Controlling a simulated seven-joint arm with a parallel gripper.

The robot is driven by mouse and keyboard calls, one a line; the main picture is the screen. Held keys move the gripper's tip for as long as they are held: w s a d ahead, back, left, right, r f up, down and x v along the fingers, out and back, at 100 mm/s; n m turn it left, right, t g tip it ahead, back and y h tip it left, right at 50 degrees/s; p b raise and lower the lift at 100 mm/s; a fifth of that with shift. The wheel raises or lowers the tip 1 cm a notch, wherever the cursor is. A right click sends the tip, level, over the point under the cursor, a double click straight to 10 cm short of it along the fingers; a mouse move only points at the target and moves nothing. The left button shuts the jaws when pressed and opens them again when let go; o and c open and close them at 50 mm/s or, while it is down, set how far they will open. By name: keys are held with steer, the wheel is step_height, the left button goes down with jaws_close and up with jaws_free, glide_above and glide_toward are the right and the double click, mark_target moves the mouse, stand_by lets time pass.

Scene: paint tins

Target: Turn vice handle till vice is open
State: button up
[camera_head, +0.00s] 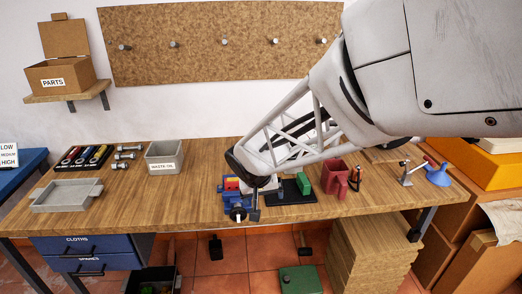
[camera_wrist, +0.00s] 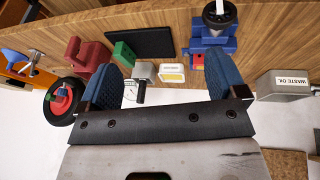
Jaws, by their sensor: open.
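The blue vice (camera_head: 230,201) stands at the front edge of the workbench, with a red piece (camera_head: 232,184) at its jaws. Its dark round handle hub (camera_head: 238,215) faces the front. In the wrist view the vice (camera_wrist: 212,45) is at the upper right, with the black handle hub (camera_wrist: 220,14) at the top edge. My gripper (camera_wrist: 160,60) is open, its two blue-padded fingers wide apart and nothing held between them. In the head view my gripper (camera_head: 262,190) is low beside the vice, on its right. My arm hides part of that area.
A waste oil bin (camera_head: 164,157) and a grey tray (camera_head: 66,195) stand left. The bench between bin and vice is clear.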

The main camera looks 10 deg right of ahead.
steer(key=s+d+r, duration=0.5)
steer(key=s, duration=0.2)
steer(key=shift+s+d+r, duration=0.2)
steer(key=shift+d+r, duration=0.05)
steer(key=shift+d, duration=0.05)
stand_by(0.3)
steer(key=s+d+r+y, duration=0.1)
steer(key=s+d+r, duration=0.1)
steer(key=s, duration=0.7)
steer(key=s+d+r+g+y, duration=0.1)
steer(key=s+d+r, duration=0.2)
steer(key=s, duration=0.6)
steer(key=shift+d+r, duration=0.15)
steer(key=shift+d, duration=0.15)
